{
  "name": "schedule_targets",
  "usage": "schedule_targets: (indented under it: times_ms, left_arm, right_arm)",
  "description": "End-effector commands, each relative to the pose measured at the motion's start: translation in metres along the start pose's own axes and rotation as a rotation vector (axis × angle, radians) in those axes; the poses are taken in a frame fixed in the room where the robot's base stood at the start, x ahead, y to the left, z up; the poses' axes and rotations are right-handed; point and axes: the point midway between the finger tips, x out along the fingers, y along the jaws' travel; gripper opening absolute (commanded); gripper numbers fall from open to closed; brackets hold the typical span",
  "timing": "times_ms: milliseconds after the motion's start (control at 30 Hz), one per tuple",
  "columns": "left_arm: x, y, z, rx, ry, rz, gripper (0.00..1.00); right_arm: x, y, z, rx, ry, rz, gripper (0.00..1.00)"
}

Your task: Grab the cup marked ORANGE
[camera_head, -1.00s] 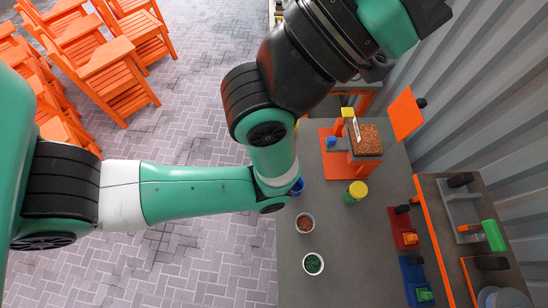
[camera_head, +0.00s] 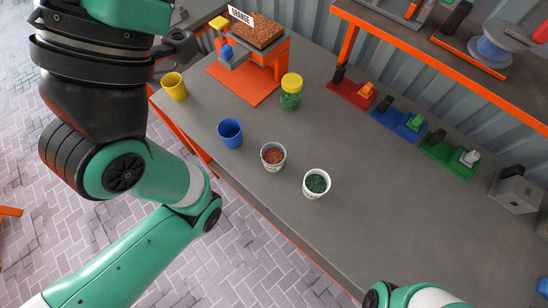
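A white cup with orange-brown granules (camera_head: 273,156) stands upright on the grey table. A white cup with green granules (camera_head: 316,184) stands to its right. Any lettering on these cups is too small to read. A sign reading ORANGE (camera_head: 241,15) stands at the tray of orange-brown granules (camera_head: 258,31) on the orange machine (camera_head: 264,59). No cup is seen held.
A blue cup (camera_head: 230,133) and a yellow cup (camera_head: 173,87) stand left of the white cups. A yellow-lidded jar of green granules (camera_head: 290,95) stands behind. Red (camera_head: 351,93), blue (camera_head: 399,122) and green (camera_head: 448,155) devices line the back. The table's right front is clear.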

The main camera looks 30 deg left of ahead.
Motion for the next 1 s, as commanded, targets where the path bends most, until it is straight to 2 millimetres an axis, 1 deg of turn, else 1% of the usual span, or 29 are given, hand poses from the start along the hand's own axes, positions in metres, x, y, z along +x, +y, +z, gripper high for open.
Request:
schedule_targets:
  times_ms: [267,300,367,400,467,500,567,600,667,700,833,867,1000]
  left_arm:
    - [-0.0003,0.0,0.0004,0.0,-0.001,0.0,0.0]
    - [-0.0003,0.0,0.0005,0.0,-0.001,0.0,0.02]
    - [-0.0003,0.0,0.0005,0.0,-0.001,0.0,0.13]
    - [-0.0003,0.0,0.0005,0.0,-0.001,0.0,0.2]
    - [-0.0003,0.0,0.0005,0.0,-0.001,0.0,0.31]
    - [-0.0003,0.0,0.0005,0.0,-0.001,0.0,0.38]
    - [-0.0003,0.0,0.0006,0.0,-0.001,0.0,0.49]
    - [-0.0003,0.0,0.0006,0.0,-0.001,0.0,0.56]
    - [-0.0003,0.0,0.0006,0.0,-0.001,0.0,0.67]
    - [-0.0003,0.0,0.0006,0.0,-0.001,0.0,0.74]
    - [-0.0003,0.0,0.0006,0.0,-0.001,0.0,0.97]
    - [-0.0003,0.0,0.0006,0.0,-0.001,0.0,1.0]
    - [-0.0003,0.0,0.0005,0.0,-0.001,0.0,1.0]
  right_arm:
    - [-0.0002,-0.0001,0.0004,0.0,-0.001,0.0,1.0]
    - [-0.0003,-0.0001,0.0004,0.0,-0.001,0.0,1.0]
    - [-0.0003,-0.0001,0.0005,0.0,-0.001,0.0,1.0]
    - [-0.0003,0.0,0.0005,0.0,-0.001,0.0,1.0]
    - [-0.0003,0.0,0.0005,0.0,-0.001,0.0,1.0]
    - [-0.0003,0.0,0.0005,0.0,-0.001,0.0,1.0]
    - [-0.0003,0.0,0.0006,0.0,-0.001,0.0,1.0]
    - [-0.0003,0.0,0.0006,0.0,-0.001,0.0,1.0]
    - [-0.0003,0.0,0.0005,0.0,-0.001,0.0,1.0]
    - [-0.0003,0.0,0.0005,0.0,-0.001,0.0,1.0]
    - [-0.0003,-0.0001,0.0005,0.0,-0.001,0.0,1.0]
    - [-0.0003,0.0,0.0006,0.0,-0.001,0.0,1.0]
    - [-0.0003,0.0,0.0005,0.0,-0.001,0.0,1.0]
